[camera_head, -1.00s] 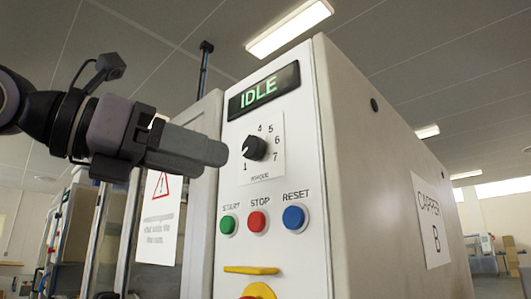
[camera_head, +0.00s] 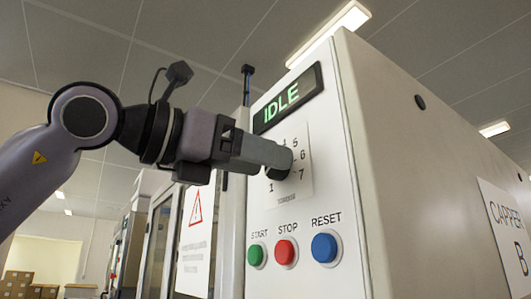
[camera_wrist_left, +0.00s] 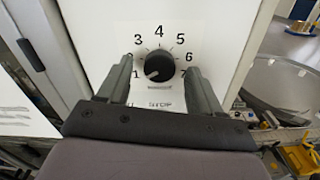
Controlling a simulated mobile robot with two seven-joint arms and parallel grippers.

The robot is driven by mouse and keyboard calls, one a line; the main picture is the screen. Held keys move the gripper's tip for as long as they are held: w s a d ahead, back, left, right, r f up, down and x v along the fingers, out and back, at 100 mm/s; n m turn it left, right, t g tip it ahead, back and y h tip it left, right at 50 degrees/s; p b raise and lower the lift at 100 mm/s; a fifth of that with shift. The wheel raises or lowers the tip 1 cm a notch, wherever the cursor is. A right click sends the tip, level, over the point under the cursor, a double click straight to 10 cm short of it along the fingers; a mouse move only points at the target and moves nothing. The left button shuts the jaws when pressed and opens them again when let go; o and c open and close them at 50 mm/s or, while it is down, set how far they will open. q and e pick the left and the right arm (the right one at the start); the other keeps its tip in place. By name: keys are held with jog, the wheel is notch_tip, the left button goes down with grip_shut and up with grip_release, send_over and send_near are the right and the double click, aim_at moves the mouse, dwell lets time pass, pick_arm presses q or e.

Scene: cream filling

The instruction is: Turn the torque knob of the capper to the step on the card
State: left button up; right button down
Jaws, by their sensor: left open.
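The torque knob (camera_wrist_left: 160,66) is a round black knob on a white dial plate numbered 1 to 7. In the left wrist view its white mark points to the lower left, towards 1. My left gripper (camera_wrist_left: 160,72) is open, with one finger on each side of the knob and a visible gap at both sides. In the head view the left gripper (camera_head: 285,158) is in front of the knob (camera_head: 280,172) and hides most of it. The capper (camera_head: 350,200) is a white cabinet with a lit IDLE display (camera_head: 288,97). I cannot make out a card naming a step.
Below the dial are a green START button (camera_head: 256,255), a red STOP button (camera_head: 286,252) and a blue RESET button (camera_head: 325,248). A warning sign (camera_head: 197,235) is on the panel to the left. A sign reading CAPPER B (camera_head: 507,235) is on the side wall.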

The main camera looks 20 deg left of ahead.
pick_arm(q)
jog(key=shift+w+d, duration=0.4)
jog(key=shift+w, duration=0.2)
jog(key=c, duration=1.1)
jog(key=shift+o, duration=0.2)
